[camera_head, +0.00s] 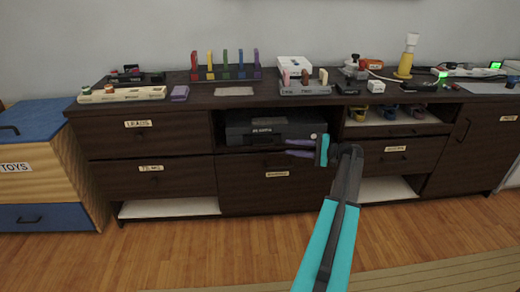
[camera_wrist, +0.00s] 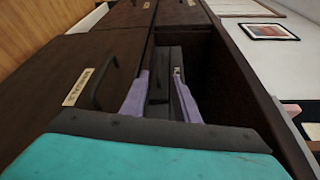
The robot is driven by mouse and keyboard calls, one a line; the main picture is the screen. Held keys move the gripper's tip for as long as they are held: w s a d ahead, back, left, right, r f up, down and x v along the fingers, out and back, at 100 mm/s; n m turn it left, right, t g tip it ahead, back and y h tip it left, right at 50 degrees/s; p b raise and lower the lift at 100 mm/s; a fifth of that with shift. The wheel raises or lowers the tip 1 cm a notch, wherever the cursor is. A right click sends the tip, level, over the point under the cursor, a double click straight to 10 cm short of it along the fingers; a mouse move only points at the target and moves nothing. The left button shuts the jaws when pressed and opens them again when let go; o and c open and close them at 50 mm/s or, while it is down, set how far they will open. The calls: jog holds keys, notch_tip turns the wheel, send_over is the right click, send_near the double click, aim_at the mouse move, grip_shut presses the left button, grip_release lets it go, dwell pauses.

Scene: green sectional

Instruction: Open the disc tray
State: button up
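The black disc player (camera_head: 262,125) sits in the open cabinet niche, with a small pale label on its front. I cannot make out the tray's edge on the front. My gripper (camera_head: 288,147) is teal with two purple fingers, spread apart and pointing left at the lower right of the niche opening. In the wrist view, the gripper (camera_wrist: 160,74) has its fingers on either side of the player's dark body (camera_wrist: 159,92) as seen from here. I cannot tell whether they touch it. No object is clearly held.
A labelled drawer (camera_head: 250,190) with a handle lies just below the niche. The cabinet top (camera_head: 205,92) carries blocks, coloured pegs and small items. To the right is an open shelf with cups (camera_head: 387,111). The wooden floor (camera_head: 200,250) in front is clear.

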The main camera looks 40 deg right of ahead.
aim_at(262, 145)
jog(key=shift+w+a, duration=0.1)
jog(key=shift+w, duration=0.05)
jog(key=b+x, duration=0.4)
jog(key=x, duration=0.9)
jog(key=shift+w+a, duration=0.1)
jog(key=shift+w, duration=0.15)
